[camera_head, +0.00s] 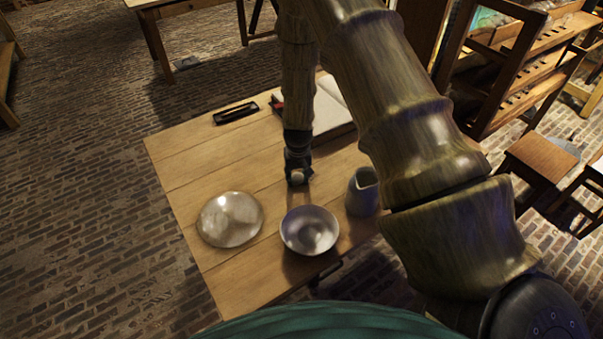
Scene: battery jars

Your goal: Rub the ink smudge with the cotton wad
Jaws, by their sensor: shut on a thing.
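My gripper (298,170) points down over the middle of the wooden table, between the book and the bowl. It is shut on a small whitish wad (297,178), which looks like the cotton wad and shows between the fingertips. I cannot tell whether the wad touches the tabletop. I cannot make out the ink smudge; my arm and gripper hide part of the table and book. An open book (336,95) with pale pages lies at the far side, partly behind my arm.
The wooden table (190,165) also bears a pale round dish (230,219) at front left, a grey bowl (310,230) at front middle and a jug (361,193) right of it. A dark pen tray (235,113) lies at the back. The table's left part is clear.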

